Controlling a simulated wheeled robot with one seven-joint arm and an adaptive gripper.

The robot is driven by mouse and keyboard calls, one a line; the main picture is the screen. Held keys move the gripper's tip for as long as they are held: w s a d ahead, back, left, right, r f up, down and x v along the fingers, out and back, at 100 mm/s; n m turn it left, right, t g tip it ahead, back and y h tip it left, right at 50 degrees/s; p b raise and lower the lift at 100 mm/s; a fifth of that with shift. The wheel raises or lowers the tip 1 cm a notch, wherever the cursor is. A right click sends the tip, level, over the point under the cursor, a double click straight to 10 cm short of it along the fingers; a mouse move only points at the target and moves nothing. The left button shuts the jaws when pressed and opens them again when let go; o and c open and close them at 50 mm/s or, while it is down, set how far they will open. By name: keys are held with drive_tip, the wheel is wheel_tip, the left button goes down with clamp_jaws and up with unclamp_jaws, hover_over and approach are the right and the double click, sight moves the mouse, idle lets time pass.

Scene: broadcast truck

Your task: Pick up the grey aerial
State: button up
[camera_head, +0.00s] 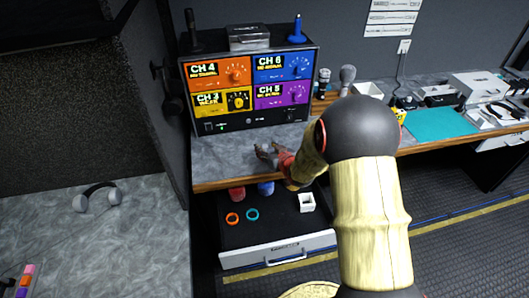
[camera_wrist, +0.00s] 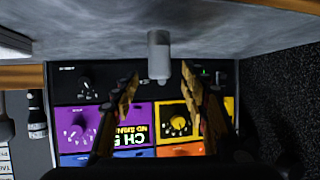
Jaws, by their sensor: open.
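A short grey cylinder, which looks like the grey aerial (camera_wrist: 158,58), stands on the counter in the upside-down wrist view, in front of the channel panel. My gripper (camera_wrist: 159,88) is open, one finger on each side of the cylinder's line, with nothing held. In the head view my gripper (camera_head: 267,151) is low over the counter in front of the channel unit; I cannot make out the grey aerial there. A black aerial (camera_head: 192,30) and a blue aerial (camera_head: 297,29) stand on top of the unit.
The channel unit (camera_head: 247,122) with coloured panels stands behind my gripper. Below the counter edge, an open drawer (camera_head: 277,250) holds an orange ring, a teal ring and a white square holder (camera_head: 307,203). Microphones (camera_head: 347,75) stand to the right. The counter left of my gripper is clear.

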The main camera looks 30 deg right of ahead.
drive_tip(key=shift+x, duration=1.5)
drive_tip(key=shift+c, duration=1.3)
drive_tip(key=c, duration=0.7)
drive_tip(key=shift+c, duration=0.5)
